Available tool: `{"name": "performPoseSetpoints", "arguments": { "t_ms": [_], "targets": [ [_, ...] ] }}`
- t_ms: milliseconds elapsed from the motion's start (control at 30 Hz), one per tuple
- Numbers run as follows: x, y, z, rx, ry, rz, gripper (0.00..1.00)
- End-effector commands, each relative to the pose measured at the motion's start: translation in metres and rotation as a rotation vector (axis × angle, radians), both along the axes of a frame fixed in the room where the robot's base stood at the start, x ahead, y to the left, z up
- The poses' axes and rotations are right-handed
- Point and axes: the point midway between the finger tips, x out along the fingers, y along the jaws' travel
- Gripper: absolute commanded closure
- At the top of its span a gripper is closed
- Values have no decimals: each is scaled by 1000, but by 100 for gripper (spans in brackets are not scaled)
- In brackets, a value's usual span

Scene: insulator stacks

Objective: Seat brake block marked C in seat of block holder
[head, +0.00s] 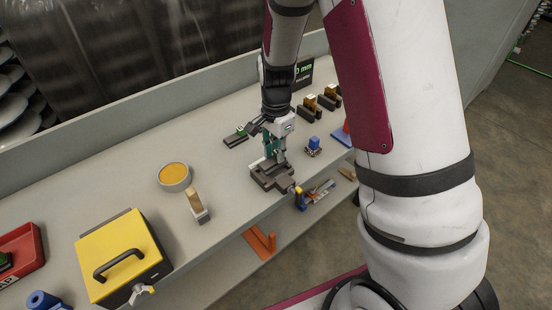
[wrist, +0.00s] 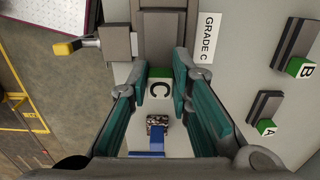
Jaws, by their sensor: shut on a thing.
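The brake block marked C (wrist: 159,88) shows its green and white lettered end between my fingertips in the wrist view. My gripper (wrist: 158,84) has its teal fingers shut on it. In the head view my gripper (head: 273,150) points down right over the dark block holder (head: 271,178) near the bench's front edge. The holder (wrist: 117,44) lies just beyond the block in the wrist view, with a clamp screw on its left. The block's lower part is hidden, so I cannot tell how far it is in the seat.
Blocks marked B (wrist: 299,67) and A (wrist: 266,127) lie right of the holder, by a GRADE C label (wrist: 208,38). A blue-handled brush (wrist: 157,130) stands close by. A yellow bowl (head: 174,177), a wooden-handled brush (head: 197,206) and a yellow case (head: 122,256) stand left.

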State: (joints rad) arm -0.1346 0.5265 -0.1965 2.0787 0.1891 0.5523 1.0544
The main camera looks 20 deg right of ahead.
Motion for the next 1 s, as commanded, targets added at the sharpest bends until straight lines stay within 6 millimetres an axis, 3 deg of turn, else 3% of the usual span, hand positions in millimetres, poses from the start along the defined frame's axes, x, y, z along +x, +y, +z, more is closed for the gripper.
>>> {"name": "performPoseSetpoints", "arguments": {
  "t_ms": [167, 400, 767, 800, 867, 1000],
  "targets": [
    [4, -2, -7, 0, 2, -1, 100],
    [3, -1, -35, 0, 2, -2, 100],
    [4, -1, -39, 0, -1, -1, 100],
    [4, -1, -38, 0, -1, -1, 74],
    [4, -1, -38, 0, -1, -1, 60],
    [4, -1, -38, 0, 0, -1, 60]
  ]
}}
